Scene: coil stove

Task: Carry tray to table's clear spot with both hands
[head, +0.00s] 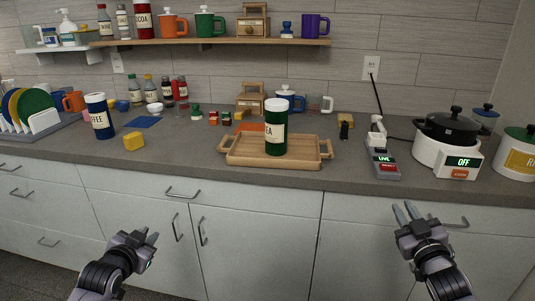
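The wooden tray (240,152) with two raised end handles lies on the grey counter (195,158), right of the picture's middle. A dark green canister with a white lid (276,128), its label partly reading "EA", stands upright on it. My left gripper (146,237) is low at the left, in front of the cabinets, apart from the tray and empty. My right gripper (405,212) is low at the right, below the counter edge, also empty. Both have their fingers apart. No separate table shows.
A yellow block (133,142) and a blue coffee canister (99,116) stand left of the tray. Several jars and mugs line the back. Counter between yellow block and tray is clear.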

